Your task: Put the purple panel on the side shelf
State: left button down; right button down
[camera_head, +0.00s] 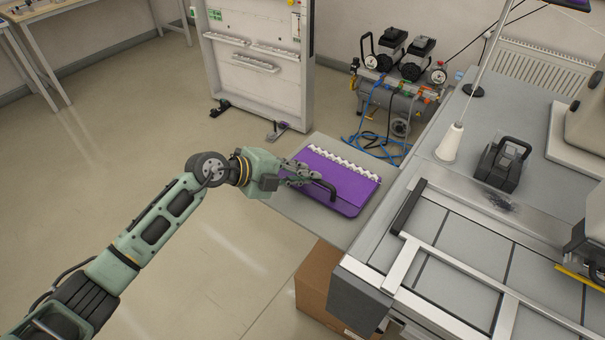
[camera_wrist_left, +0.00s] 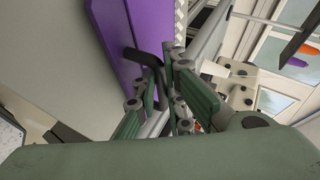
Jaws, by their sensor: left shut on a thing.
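The purple panel (camera_head: 340,180) lies flat over the grey side shelf (camera_head: 285,205), with a row of white toothed pieces along its far edge. I cannot tell whether it rests fully on the shelf or hovers just above it. A dark bent handle (camera_head: 325,190) sits on the panel's near left part. My left gripper (camera_head: 306,177) reaches in from the left and is shut on this handle. In the left wrist view, the panel (camera_wrist_left: 120,38) and the handle (camera_wrist_left: 150,60) show beyond the green fingers (camera_wrist_left: 166,88). My right gripper is not in view.
The machine table (camera_head: 510,235) with its metal rails adjoins the shelf on the right. A cone of white thread (camera_head: 450,142) and a black device (camera_head: 503,165) stand on it. A cardboard box (camera_head: 320,290) is under the shelf. A compressor (camera_head: 398,90) stands behind. Floor at left is clear.

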pick_arm(q)
jog(key=shift+f, duration=0.2)
jog(key=c, duration=2)
grip_release()
jog(key=shift+o, duration=0.8)
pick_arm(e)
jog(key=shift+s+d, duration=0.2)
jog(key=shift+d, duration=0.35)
